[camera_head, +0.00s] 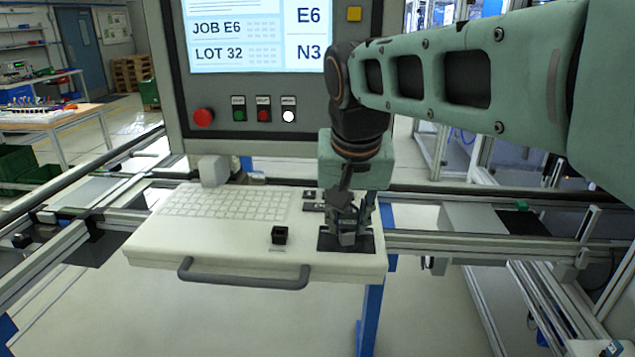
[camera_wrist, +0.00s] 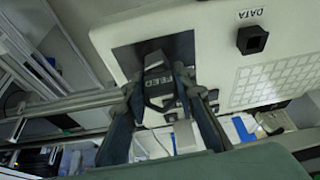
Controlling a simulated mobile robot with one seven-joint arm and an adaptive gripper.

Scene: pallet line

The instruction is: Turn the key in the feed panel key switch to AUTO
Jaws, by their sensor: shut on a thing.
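The feed panel key switch is a dark square plate (camera_head: 325,240) at the right front of the white console desk. The plate also shows in the wrist view (camera_wrist: 182,46). My gripper (camera_head: 348,226) points down over the plate. In the wrist view its two fingers (camera_wrist: 157,90) are shut on the sides of a dark grey key (camera_wrist: 155,62), which carries a small tag with upside-down letters that I cannot read for sure. The key stands over the plate. The gripper hides most of the switch in the head view, and I see no AUTO mark or key angle clearly.
The white console desk (camera_head: 230,248) has a keyboard (camera_head: 222,201), a black DATA socket (camera_head: 279,235) and a grey front handle (camera_head: 243,280). Behind it stands a screen panel with a red stop button (camera_head: 203,117). Metal rails run along both sides.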

